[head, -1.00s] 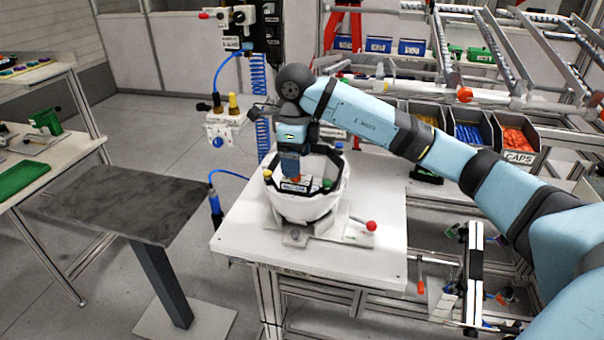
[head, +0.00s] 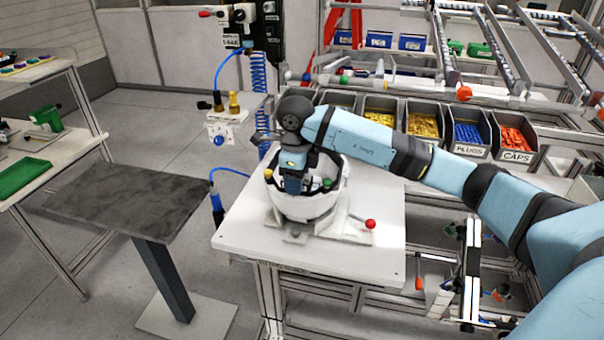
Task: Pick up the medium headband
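My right gripper (head: 293,186) points down into the white helmet shell (head: 312,207), near its front rim. The shell sits on a fixture on the white workbench (head: 340,257). The fingertips are small and partly hidden, so I cannot tell whether they are open or shut, or whether they hold anything. Some dark, white, green and yellow parts show inside the shell. I cannot pick out a medium headband with certainty. My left gripper is not in view.
A red-knobbed lever (head: 370,224) stands at the fixture's right. Bins of yellow (head: 423,124), blue (head: 468,134) and red parts (head: 513,139) stand behind my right arm. A bare dark table (head: 120,200) is at the left. The bench's front is clear.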

